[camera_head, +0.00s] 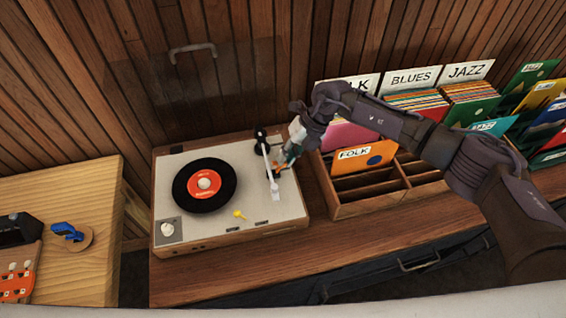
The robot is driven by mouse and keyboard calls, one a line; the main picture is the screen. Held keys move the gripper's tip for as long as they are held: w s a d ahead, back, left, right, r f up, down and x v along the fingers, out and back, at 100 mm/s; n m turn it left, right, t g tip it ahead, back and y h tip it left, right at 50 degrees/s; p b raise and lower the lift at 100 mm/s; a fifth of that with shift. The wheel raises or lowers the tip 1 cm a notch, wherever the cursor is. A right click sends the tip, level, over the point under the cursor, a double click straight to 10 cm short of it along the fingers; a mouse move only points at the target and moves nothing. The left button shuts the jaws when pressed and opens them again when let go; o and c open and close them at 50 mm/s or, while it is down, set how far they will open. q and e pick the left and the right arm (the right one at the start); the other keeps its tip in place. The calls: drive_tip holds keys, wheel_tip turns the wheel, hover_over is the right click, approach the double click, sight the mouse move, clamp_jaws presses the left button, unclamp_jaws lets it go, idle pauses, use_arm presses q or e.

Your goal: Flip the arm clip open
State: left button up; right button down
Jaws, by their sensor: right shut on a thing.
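The record player (257,209) stands on the wooden counter with its tonearm (268,171) on the right side of its deck. The white tonearm runs from a dark pivot at the back to a pale headshell (275,190) at the front. My right gripper (279,168) comes down from the right at the tonearm's middle. Its fingers are shut there on the small arm clip, which is mostly hidden by the fingers. I cannot tell the clip's position. My left gripper is not in view.
A black record with a red label (204,184) lies on the platter, clear of the gripper. A small yellow piece (239,214) is on the deck. A wooden record crate (345,207) stands close right. A tape dispenser (73,238) sits on the left table.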

drive_tip(key=shift+w+d+f+y+b, duration=0.1)
drive_tip(key=shift+d+f+y+b, duration=0.2)
drive_tip(key=shift+y+b, duration=0.5)
drive_tip(key=shift+r, duration=0.1)
drive_tip(key=c, duration=1.2)
unclamp_jaws()
drive_tip(key=v, duration=1.2)
drive_tip(key=shift+w, duration=0.2)
